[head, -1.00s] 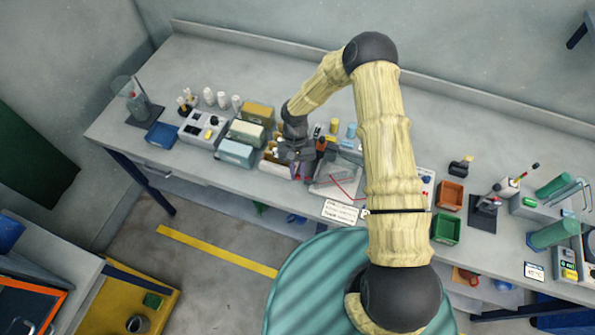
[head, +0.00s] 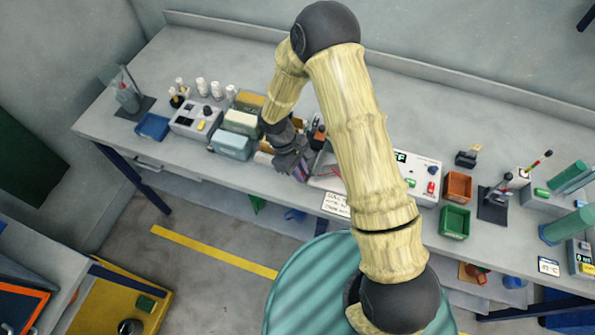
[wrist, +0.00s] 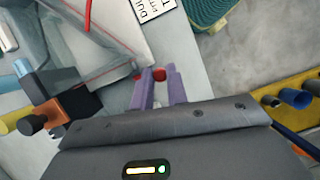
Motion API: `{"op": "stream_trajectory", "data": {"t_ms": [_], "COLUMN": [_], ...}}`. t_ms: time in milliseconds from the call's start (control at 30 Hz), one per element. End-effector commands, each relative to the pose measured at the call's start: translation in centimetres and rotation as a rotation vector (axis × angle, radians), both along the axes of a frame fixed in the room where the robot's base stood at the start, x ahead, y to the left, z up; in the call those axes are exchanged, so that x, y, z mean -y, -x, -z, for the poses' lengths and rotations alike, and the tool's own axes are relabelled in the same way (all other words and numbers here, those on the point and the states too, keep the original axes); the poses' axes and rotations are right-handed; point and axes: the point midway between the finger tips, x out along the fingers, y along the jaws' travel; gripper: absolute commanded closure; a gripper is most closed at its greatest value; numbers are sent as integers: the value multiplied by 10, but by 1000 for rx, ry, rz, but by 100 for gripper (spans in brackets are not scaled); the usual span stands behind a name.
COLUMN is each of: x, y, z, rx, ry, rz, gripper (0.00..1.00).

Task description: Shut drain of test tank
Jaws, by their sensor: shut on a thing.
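The test tank (wrist: 95,60) is a clear box on the bench at the upper left of the wrist view, with a red line over it. In the head view my arm hides most of it. My gripper (wrist: 158,78) has two purple fingers close together on a small red piece (wrist: 159,75), apparently the tank's drain handle. More red shows just left of the left finger. In the head view my gripper (head: 303,172) is low at the bench's front edge, beside the tank. How far the drain is turned cannot be told.
Orange (head: 457,187) and green (head: 455,222) bins stand right. Boxes such as the pale blue one (head: 232,146) stand close left of my gripper.

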Motion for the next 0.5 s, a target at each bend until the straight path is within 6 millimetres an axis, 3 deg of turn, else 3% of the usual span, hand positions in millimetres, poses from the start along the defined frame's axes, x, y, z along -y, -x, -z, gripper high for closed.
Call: {"op": "stream_trajectory", "data": {"t_ms": [500], "x": [7], "y": [5], "z": [0], "rx": [-1], "ry": [2], "rz": [-210], "gripper": [100]}}
